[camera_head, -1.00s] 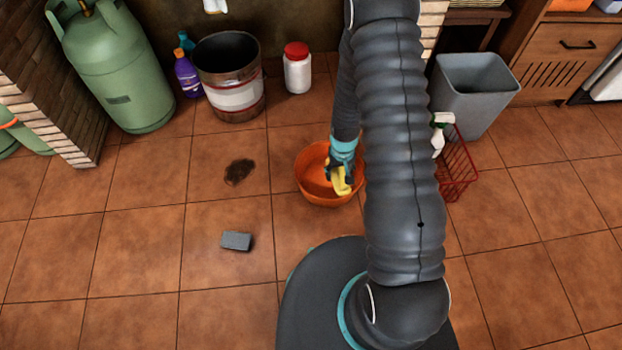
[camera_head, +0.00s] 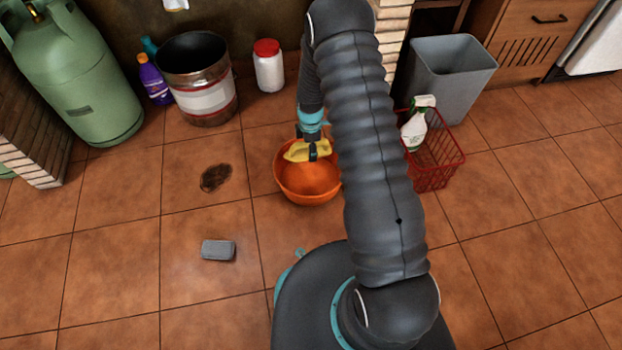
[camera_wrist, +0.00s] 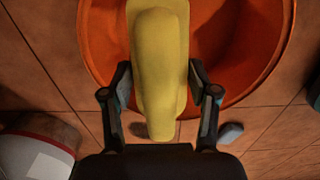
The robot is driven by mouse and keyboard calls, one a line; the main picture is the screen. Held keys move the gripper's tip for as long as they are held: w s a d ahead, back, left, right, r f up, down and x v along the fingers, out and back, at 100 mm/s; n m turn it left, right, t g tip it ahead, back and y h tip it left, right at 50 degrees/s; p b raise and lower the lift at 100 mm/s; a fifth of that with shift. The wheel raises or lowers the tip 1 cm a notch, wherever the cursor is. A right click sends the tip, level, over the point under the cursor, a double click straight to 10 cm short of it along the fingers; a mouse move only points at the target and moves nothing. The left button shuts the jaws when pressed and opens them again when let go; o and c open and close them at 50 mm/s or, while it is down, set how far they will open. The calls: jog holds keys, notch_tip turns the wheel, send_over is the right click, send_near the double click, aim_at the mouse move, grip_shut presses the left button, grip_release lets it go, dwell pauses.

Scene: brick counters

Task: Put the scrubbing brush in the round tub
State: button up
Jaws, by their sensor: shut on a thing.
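The yellow scrubbing brush (camera_head: 298,152) is held in my gripper (camera_head: 312,146), over the back part of the orange round tub (camera_head: 310,190). In the wrist view the brush (camera_wrist: 158,50) runs lengthwise between the two fingers (camera_wrist: 159,88), which close on its sides. The orange tub (camera_wrist: 103,45) lies behind it there, with its inside partly covered by the brush. I cannot tell how high the brush is above the tub's floor. The tub stands on the tiles, its right edge close to my arm in the head view.
A red wire basket (camera_head: 440,165) with a spray bottle (camera_head: 416,128) and a grey bin (camera_head: 452,78) stand to the right. A metal bucket (camera_head: 205,102) and white jar (camera_head: 269,70) stand behind. A grey block (camera_head: 218,250) and dark stain (camera_head: 215,178) lie left on open tiles.

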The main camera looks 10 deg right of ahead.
notch_tip(320, 180, down, 10)
jog(key=shift+r+b, duration=0.15)
jog(key=shift+b, duration=0.45)
jog(key=shift+f, duration=0.25)
jog(key=o, duration=1)
jog(key=shift+r, duration=0.1)
